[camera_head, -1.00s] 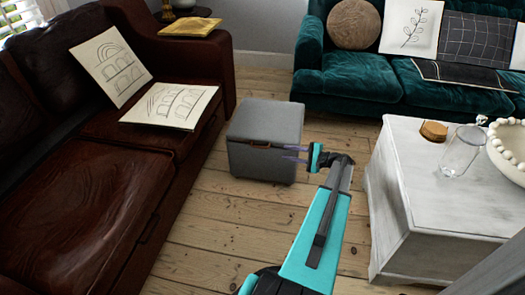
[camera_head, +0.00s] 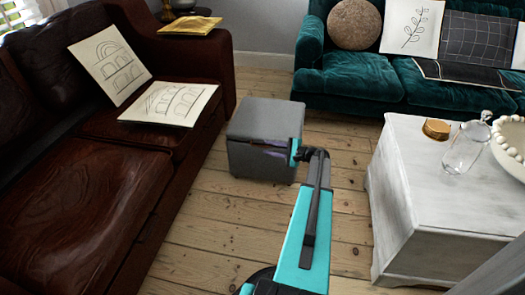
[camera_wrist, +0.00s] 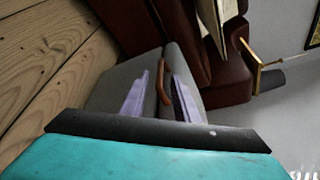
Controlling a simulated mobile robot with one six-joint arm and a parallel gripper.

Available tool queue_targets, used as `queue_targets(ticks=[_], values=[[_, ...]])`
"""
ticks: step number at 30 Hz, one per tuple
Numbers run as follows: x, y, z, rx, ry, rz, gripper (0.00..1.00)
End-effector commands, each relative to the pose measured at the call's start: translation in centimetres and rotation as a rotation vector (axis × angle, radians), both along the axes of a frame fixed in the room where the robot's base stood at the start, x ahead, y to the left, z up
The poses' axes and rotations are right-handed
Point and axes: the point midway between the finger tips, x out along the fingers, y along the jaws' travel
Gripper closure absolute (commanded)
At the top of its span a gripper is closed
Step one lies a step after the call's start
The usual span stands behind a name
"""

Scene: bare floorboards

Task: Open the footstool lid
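The grey footstool (camera_head: 250,165) stands on the floorboards between the two sofas. Its lid (camera_head: 265,118) looks closed in the head view. A brown handle (camera_wrist: 163,84) is at the lid's front edge; the wrist view shows it between my fingers. My gripper (camera_wrist: 158,98) is open, with one pale purple finger on each side of the handle. A gap seems to show between each finger and the handle. In the head view my gripper (camera_head: 272,149) is at the stool's front right and partly hides the handle.
A dark brown leather sofa (camera_head: 75,210) is close on the left, with cushions on it. A green sofa (camera_head: 350,85) stands behind at the right. A white chest (camera_head: 410,195) with a jar and bowl is at the right.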

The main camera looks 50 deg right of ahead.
Motion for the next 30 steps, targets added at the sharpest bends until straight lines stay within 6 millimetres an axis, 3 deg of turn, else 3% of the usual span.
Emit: queue_targets(ticks=[9,20,25,30], values=[[3.0,0.8,-0.8,0.0,0.0,0.001,0.72],[3.3,0.8,-0.7,0.0,-0.001,-0.001,0.72],[3.3,0.8,-0.8,0.0,0.0,0.0,0.97],[3.3,0.9,-0.8,0.0,0.0,0.001,1.0]])
